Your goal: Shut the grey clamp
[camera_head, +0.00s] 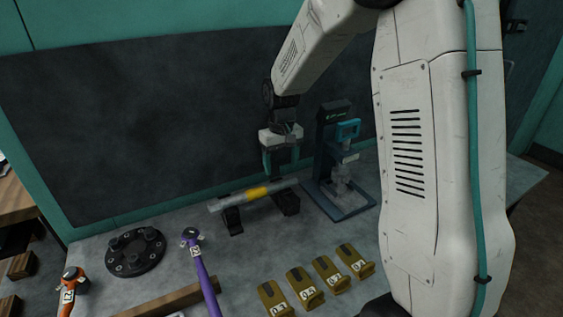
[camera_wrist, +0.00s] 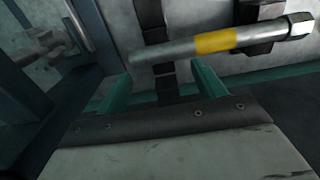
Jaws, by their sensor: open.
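No part is clearly marked as the grey clamp. A pale grey fitting (camera_head: 342,185) low on the dark blue-grey stand (camera_head: 330,140) may be it. It also shows as a grey metal shape (camera_wrist: 50,42) at the upper left of the wrist view; whether it is open or shut I cannot tell. My gripper (camera_head: 282,168) hangs just left of the stand, fingers down, above the right end of a grey rod. In the wrist view, its two teal fingers (camera_wrist: 160,75) are apart with nothing visibly held between them.
The grey rod (camera_head: 228,202) with a yellow band rests on two dark supports. A black round flange (camera_head: 135,252), an orange tool (camera_head: 70,285), a purple tool (camera_head: 200,265) and several numbered brass-coloured blocks (camera_head: 305,284) lie nearer the front. A dark panel (camera_head: 150,110) stands behind.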

